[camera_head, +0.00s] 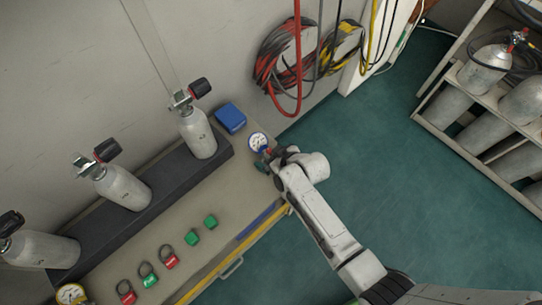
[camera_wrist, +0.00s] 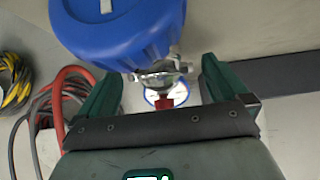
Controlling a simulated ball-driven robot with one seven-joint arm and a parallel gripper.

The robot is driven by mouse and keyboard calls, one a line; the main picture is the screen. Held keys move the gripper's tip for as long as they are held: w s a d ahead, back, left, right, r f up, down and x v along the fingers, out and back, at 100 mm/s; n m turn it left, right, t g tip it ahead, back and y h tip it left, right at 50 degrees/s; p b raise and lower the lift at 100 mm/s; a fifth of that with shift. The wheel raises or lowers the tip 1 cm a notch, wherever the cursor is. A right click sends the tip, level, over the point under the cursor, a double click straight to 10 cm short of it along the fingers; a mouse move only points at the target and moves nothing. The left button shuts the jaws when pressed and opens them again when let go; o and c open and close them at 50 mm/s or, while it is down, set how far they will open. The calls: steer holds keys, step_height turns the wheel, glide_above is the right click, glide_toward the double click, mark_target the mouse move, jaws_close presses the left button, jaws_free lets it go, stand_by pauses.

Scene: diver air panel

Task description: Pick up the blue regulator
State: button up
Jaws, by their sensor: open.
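The blue regulator (camera_head: 259,142) is at the right end of the bench in the head view, its round white dial facing up inside a blue rim. In the wrist view its large blue round body (camera_wrist: 120,30) fills the upper left, with a metal fitting below it. My gripper (camera_head: 264,160) is right beside it in the head view. In the wrist view my gripper (camera_wrist: 162,75) is open, its green fingers apart on either side of the metal fitting. A red part and a small white dial show between them. Contact with the fingers cannot be told.
Grey cylinders (camera_head: 199,135) stand along a dark raised ledge (camera_head: 172,185). Hoses (camera_head: 283,60) hang on the wall.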

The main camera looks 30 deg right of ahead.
steer(key=c, duration=1.5)
steer(key=shift+r, duration=0.15)
steer(key=shift+r, duration=0.6)
steer(key=a+v, duration=0.1)
steer(key=v, duration=0.5)
steer(key=s+a+v, duration=0.1)
steer(key=v, duration=0.4)
steer(key=s+a+f+v, duration=0.1)
steer(key=v, duration=0.5)
steer(key=shift+s+a+r, duration=0.1)
steer(key=shift+s+r, duration=0.15)
steer(key=shift+w, duration=0.1)
